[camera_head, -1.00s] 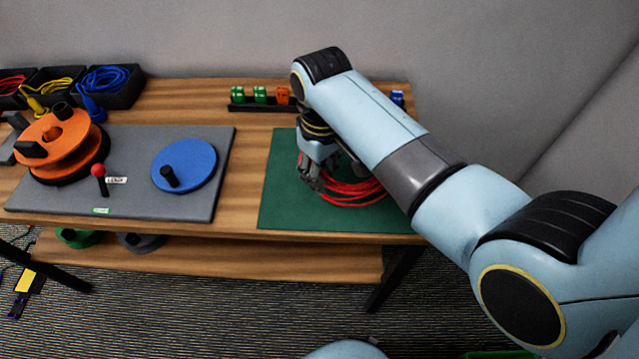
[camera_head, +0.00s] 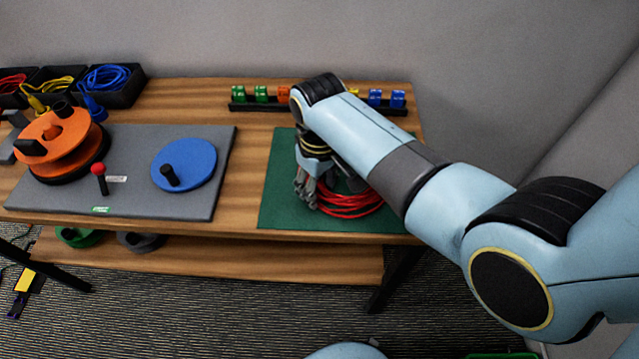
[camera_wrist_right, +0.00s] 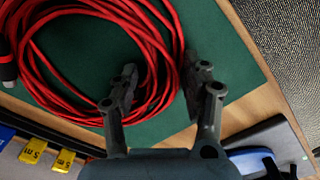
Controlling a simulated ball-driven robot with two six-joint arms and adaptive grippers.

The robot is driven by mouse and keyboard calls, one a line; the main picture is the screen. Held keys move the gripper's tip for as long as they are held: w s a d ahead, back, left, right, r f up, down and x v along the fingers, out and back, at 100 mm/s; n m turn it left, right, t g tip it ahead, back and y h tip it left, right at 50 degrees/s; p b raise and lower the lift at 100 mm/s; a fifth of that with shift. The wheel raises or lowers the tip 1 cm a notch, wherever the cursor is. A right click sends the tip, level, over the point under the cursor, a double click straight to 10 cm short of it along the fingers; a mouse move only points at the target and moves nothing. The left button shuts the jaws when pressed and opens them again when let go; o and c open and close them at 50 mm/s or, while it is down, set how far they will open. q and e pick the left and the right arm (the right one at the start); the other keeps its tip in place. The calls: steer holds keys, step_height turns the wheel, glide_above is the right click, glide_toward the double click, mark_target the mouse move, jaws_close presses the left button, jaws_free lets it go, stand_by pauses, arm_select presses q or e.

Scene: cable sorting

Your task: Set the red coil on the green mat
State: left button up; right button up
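The red coil (camera_head: 356,205) lies on the front right part of the green mat (camera_head: 277,195), partly hidden by my right arm. My right gripper (camera_head: 307,192) is low over the mat at the coil's left side. In the right wrist view the fingers (camera_wrist_right: 165,82) stand apart, with the coil's edge strands (camera_wrist_right: 156,48) running in the gap, nearer one finger. The fingers do not look clamped on the strands. The green mat (camera_wrist_right: 218,45) shows under and around the coil. My left gripper is not in view.
A grey board (camera_head: 130,195) with an orange reel (camera_head: 58,140) and a blue disc (camera_head: 184,165) lies left of the mat. A black rack (camera_head: 245,106) with coloured clips stands behind it. Bins of cables (camera_head: 107,85) are at the back left. Bare wood separates board and mat.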

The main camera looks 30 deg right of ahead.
step_height(320, 180, up, 12)
steer(key=p, duration=0.1)
steer(key=shift+p, duration=0.35)
stand_by(0.5)
